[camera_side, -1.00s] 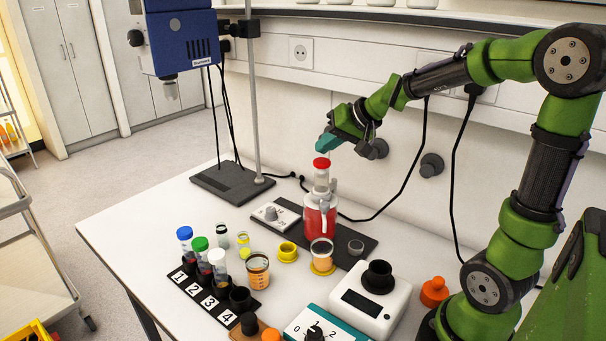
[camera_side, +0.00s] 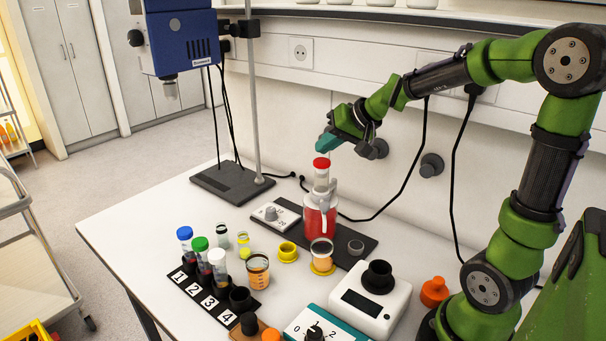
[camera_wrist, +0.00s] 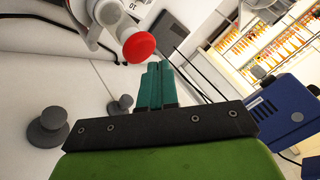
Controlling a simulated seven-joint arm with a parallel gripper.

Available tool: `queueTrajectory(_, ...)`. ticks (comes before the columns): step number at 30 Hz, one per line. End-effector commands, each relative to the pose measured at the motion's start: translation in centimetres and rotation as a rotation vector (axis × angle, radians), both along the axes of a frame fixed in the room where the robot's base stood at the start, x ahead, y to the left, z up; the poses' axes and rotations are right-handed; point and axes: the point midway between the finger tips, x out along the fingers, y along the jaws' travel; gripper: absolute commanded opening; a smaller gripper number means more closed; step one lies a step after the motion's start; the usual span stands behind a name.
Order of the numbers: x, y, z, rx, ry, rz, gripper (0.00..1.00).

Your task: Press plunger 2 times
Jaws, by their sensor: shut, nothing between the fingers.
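The plunger (camera_side: 321,164) has a red cap and a clear stem on top of a dispenser bottle (camera_side: 313,222) filled with red liquid. The bottle stands upright on a black mat. My gripper (camera_side: 324,143) is shut and empty, with its teal fingertips just above the red cap and a small gap seeming to remain. In the wrist view my gripper (camera_wrist: 154,66) has its two fingers together, and the red cap (camera_wrist: 139,47) shows beside the fingertips. I cannot tell from the wrist view whether they touch.
A numbered rack (camera_side: 213,291) with capped tubes stands front left. A white device with a black cup (camera_side: 379,277) and a teal-edged dial box (camera_side: 312,326) are at the front. A stand pole (camera_side: 252,100) rises behind left.

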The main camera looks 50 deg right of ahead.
Motion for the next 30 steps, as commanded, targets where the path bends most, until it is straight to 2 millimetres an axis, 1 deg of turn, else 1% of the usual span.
queueTrajectory(7, 0.0, 0.0, -0.8, 0.000, 0.001, 0.000, 0.00)
queueTrajectory(30, 0.0, 0.0, -1.4, 0.002, 0.001, 0.001, 0.00)
